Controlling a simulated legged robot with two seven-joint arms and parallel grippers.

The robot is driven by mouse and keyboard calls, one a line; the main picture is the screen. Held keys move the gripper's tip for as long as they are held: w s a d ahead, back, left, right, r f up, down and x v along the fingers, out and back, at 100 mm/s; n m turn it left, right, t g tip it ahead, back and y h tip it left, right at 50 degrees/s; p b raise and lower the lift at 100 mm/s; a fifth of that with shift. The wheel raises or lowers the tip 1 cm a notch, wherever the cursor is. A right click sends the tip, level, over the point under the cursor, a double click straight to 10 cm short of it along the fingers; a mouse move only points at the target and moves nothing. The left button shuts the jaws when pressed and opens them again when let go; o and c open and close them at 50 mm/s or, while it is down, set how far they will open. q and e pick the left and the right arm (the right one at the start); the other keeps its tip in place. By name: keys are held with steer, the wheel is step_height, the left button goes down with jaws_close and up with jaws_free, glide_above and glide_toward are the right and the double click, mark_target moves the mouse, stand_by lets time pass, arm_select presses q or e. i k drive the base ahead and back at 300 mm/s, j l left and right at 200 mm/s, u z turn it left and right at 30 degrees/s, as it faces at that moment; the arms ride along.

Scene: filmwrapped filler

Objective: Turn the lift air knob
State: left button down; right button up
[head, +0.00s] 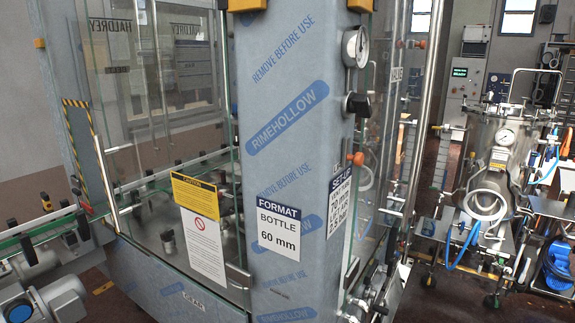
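A filler machine column (285,130), covered in printed blue film, stands in the middle of the head view. On its right edge is a round pressure gauge (355,46). Below the gauge, a black knob (357,104) sticks out from the column. Lower down is a small orange-red knob or button (356,158). I cannot read any label marking one of these as the lift air knob. The gauge's dial is seen at a slant and its reading is unclear. Neither of my grippers shows in the head view.
Glass guard panels (165,110) enclose the machine to the left. A conveyor (60,222) runs in from the left. A set-up sheet (340,200) hangs low on the column. A vertical metal pipe (425,110) and a steel tank (500,150) with hoses stand to the right.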

mark_target(361, 104)
steer(key=i+l+u, duration=0.1)
steer(key=l, duration=0.35)
steer(key=i+l+u, duration=0.15)
steer(key=l, duration=0.3)
steer(key=l+u, duration=0.1)
steer(key=l, duration=0.35)
